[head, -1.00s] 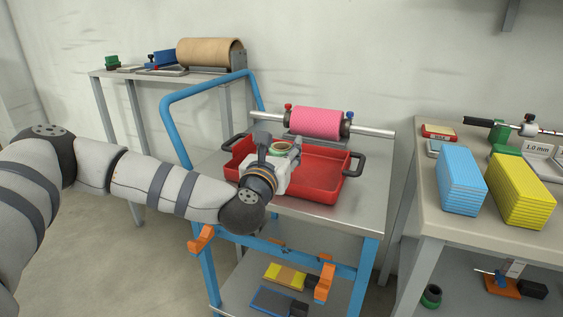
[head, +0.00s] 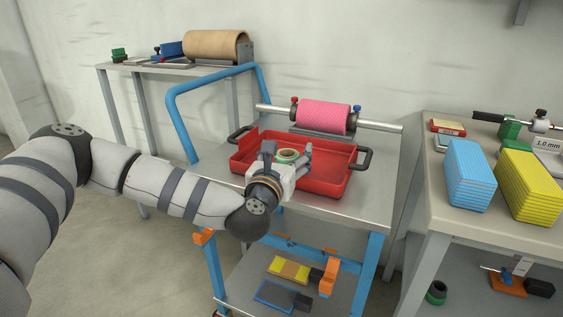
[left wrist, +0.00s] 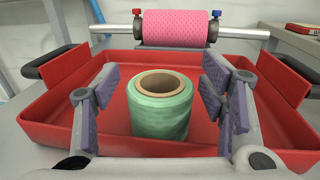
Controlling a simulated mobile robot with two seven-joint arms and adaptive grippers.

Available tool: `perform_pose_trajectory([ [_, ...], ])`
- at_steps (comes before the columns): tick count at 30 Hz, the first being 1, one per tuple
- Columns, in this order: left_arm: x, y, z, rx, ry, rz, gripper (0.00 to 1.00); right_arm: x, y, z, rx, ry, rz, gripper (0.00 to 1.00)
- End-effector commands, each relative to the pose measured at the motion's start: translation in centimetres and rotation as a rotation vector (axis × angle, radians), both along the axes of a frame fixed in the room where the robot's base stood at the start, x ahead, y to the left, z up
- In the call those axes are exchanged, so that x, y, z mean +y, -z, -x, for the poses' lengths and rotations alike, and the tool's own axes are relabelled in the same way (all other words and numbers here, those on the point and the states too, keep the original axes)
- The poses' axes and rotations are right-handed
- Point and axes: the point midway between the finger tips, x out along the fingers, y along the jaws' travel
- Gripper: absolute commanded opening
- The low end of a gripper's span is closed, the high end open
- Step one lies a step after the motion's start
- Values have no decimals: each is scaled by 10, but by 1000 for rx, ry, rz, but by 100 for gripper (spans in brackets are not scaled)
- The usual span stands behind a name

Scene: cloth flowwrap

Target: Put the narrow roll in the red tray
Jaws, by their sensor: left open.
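The narrow roll is a green roll with a brown core (left wrist: 161,105). It stands upright inside the red tray (left wrist: 45,127) in the left wrist view. In the head view the green roll (head: 288,155) shows partly behind my gripper, within the outline of the red tray (head: 330,187). My left gripper (left wrist: 163,85) is open, with its fingers on either side of the roll and a visible gap to each side. It also shows in the head view (head: 289,160). My right gripper is not in view.
A pink roll on a metal bar (head: 323,118) lies behind the tray on the blue-framed cart (head: 370,205). Blue (head: 465,175) and yellow (head: 527,180) stacks stand on the bench at right. A brown roll (head: 215,46) lies on the back-left shelf.

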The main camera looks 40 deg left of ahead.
Motion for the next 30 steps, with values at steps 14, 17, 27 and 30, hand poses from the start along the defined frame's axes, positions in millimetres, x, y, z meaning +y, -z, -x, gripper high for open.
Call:
perform_pose_trajectory([
  [14,-34,2,88,5,3,2,65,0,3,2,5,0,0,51],
  [17,-40,2,101,4,3,1,65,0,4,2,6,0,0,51],
  [27,-42,1,110,2,0,1,65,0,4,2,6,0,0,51],
  [30,-42,1,110,2,1,1,65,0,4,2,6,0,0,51],
])
